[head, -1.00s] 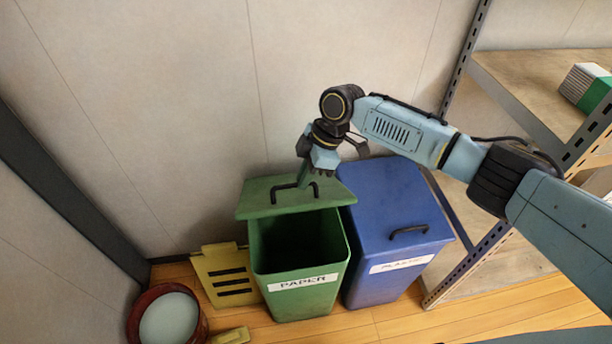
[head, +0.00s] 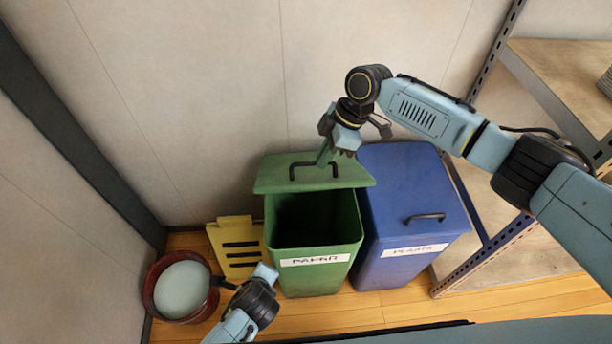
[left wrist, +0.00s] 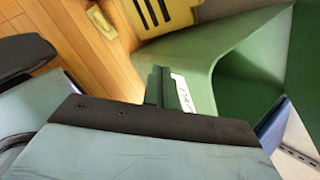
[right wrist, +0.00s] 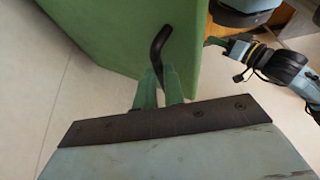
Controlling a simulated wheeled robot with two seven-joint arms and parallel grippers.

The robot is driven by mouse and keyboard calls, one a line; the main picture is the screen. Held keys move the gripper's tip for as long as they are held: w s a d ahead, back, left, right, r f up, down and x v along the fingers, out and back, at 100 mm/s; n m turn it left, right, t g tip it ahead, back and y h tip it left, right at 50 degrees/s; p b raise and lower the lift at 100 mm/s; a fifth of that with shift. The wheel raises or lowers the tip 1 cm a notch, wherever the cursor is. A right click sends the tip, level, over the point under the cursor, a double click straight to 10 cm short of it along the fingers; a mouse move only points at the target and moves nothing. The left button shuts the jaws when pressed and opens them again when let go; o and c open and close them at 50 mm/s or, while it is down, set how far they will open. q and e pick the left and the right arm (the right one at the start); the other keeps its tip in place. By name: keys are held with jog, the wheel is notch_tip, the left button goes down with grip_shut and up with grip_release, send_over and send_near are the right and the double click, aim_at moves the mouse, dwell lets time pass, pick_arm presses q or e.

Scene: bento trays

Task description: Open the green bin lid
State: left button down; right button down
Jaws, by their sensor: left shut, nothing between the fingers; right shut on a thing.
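The green bin (head: 314,242) with a white label stands on the floor against the wall. Its dark inside shows at the front. Its green lid (head: 270,181) is raised at the back, and a black handle (head: 293,172) is on it. My right gripper (head: 325,157) is shut on the lid handle, which also shows between its fingers in the right wrist view (right wrist: 160,45). My left gripper (head: 268,273) is shut and empty, low in front of the green bin's left side. In the left wrist view the green bin (left wrist: 195,60) is just beyond its fingers.
A blue bin (head: 410,180) with its lid closed stands directly right of the green bin. A yellow slotted panel (head: 230,232) leans at the wall on the left. A red round tub (head: 150,300) with pale contents is farther left. A metal shelf (head: 545,75) stands at the right.

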pick_arm(q)
jog(key=w+d+r+m+t, duration=0.4)
jog(key=d+r, duration=0.3)
jog(key=r, duration=0.4)
pick_arm(e)
jog(key=shift+w+d+f, duration=0.2)
jog(key=shift+f, duration=0.05)
pick_arm(q)
jog(key=m+t+h, duration=0.1)
jog(key=m+t, duration=0.2)
jog(key=m, duration=0.4)
send_near(304, 165)
jog(key=s, duration=0.4)
jog(key=x, duration=1)
jog(key=shift+w+r, duration=0.1)
jog(key=shift+w+r, duration=0.6)
jog(key=shift+r, duration=0.1)
pick_arm(e)
jog(key=c, duration=1.9)
grip_release()
jog(key=shift+c, duration=0.2)
pick_arm(q)
jog(key=shift+w+a+f, duration=0.1)
jog(key=shift+w+f, duration=0.05)
pick_arm(e)
jog(key=o, duration=0.5)
jog(key=shift+w+a, duration=0.15)
jog(key=shift+w, duration=0.05)
jog(key=shift+c, duration=0.2)
jog(key=shift+s, duration=0.1)
